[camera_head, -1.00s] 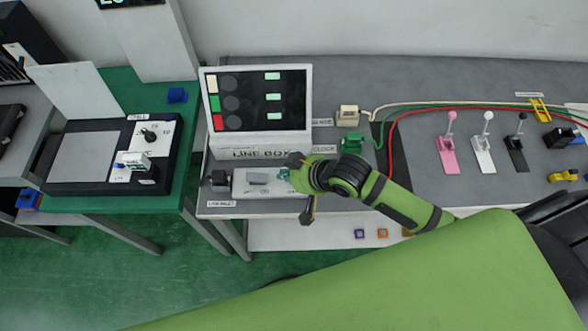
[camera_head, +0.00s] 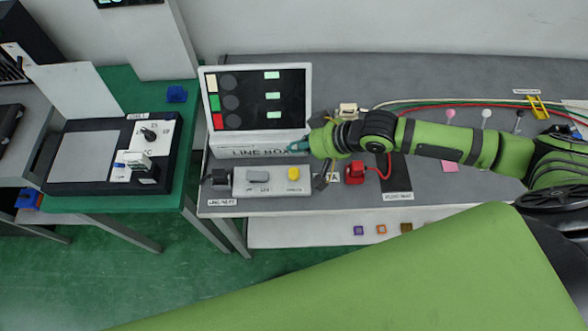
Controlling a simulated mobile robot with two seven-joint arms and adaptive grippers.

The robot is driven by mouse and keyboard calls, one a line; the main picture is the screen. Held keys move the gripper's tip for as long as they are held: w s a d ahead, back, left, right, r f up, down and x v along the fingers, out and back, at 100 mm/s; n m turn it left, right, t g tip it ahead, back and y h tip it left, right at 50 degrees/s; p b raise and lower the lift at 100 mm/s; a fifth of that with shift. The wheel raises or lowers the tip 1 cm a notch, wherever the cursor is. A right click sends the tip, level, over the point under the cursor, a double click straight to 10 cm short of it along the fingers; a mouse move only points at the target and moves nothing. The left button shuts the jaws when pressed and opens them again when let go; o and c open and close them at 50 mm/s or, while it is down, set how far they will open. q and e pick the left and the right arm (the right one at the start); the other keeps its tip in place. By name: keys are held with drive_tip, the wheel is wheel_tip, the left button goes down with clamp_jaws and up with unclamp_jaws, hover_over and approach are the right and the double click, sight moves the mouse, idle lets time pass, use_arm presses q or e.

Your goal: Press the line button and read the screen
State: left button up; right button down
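The screen (camera_head: 257,98) stands upright on the line box (camera_head: 255,146). It is dark, with white, green and red squares at left, dim grey circles and three small lit green labels at right, too small to read. In front, a pale button panel (camera_head: 273,188) carries a grey switch (camera_head: 258,177) and a yellow button (camera_head: 293,173). My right gripper (camera_head: 306,152) is over the box's right front corner, behind the yellow button and apart from it in the picture. Its finger opening is unclear. My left gripper is not in view.
A red plug (camera_head: 354,173) with a red wire sits right of the panel, close to my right arm. A beige plug (camera_head: 347,111) lies behind the arm. Lever knobs (camera_head: 486,113) show beyond it. The green table (camera_head: 180,165) at left holds a dark console (camera_head: 80,160).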

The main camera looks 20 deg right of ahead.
drive_tip(key=b, duration=0.8)
hover_over(290, 169)
drive_tip(key=s+d, duration=0.1)
drive_tip(key=d, duration=0.1)
drive_tip(key=f, duration=0.7)
drive_tip(key=shift+s+a, duration=0.15)
drive_tip(key=shift+a, duration=0.05)
drive_tip(key=shift+f+b, duration=0.3)
drive_tip(key=shift+f, duration=0.55)
drive_tip(key=shift+f, duration=0.15)
drive_tip(key=shift+f, duration=0.3)
drive_tip(key=shift+f, duration=0.65)
drive_tip(key=shift+r, duration=0.15)
drive_tip(key=shift+r+p, duration=0.9)
drive_tip(key=shift+p, duration=0.15)
